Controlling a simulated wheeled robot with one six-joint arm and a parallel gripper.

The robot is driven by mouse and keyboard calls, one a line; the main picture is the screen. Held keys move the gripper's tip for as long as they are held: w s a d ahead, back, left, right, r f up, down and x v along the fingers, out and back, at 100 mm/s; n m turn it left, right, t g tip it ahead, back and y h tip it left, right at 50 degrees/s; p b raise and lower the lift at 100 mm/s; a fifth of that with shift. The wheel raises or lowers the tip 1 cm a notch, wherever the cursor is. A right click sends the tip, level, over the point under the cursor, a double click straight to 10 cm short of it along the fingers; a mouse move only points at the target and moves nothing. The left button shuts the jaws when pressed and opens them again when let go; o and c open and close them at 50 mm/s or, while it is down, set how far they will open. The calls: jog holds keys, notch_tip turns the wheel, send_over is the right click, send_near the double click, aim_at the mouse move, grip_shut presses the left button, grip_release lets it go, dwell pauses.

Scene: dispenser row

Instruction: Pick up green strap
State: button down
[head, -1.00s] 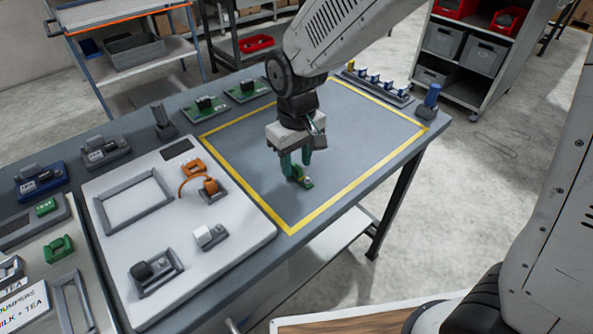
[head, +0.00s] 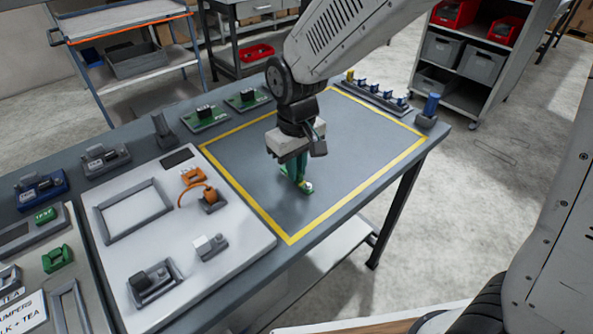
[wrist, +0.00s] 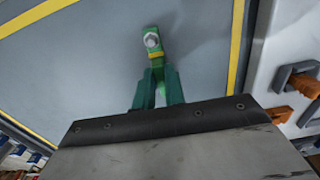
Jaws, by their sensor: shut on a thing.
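The green strap (wrist: 151,40) is a small bright green piece with a silver bolt head and a yellow band. In the wrist view it sticks out beyond the tips of my gripper (wrist: 156,82). In the head view the green strap (head: 307,187) shows low at the fingertips, within the yellow-outlined area of the bench. My gripper (head: 294,175) points down with its dark green fingers shut on the strap. The part of the strap between the fingers is hidden. I cannot tell whether the strap touches the bench top.
A white board (head: 230,262) with an orange cable (head: 193,188) and several small fixtures lies left of the outlined area. Green circuit boards (head: 207,117) lie behind it. A blue-topped post (head: 429,108) stands at the right corner. The grey outlined surface (head: 365,140) is otherwise clear.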

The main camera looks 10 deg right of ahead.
notch_tip(320, 180, up, 3)
jog(key=shift+f, duration=0.2)
jog(key=s+d+r, duration=0.1)
jog(key=s+d, duration=0.1)
jog(key=s, duration=1.3)
jog(key=shift+s+d, duration=0.35)
jog(key=shift+s, duration=0.05)
jog(key=shift+r, duration=1.2)
jog(key=shift+r, duration=1.45)
jog(key=shift+w, duration=0.1)
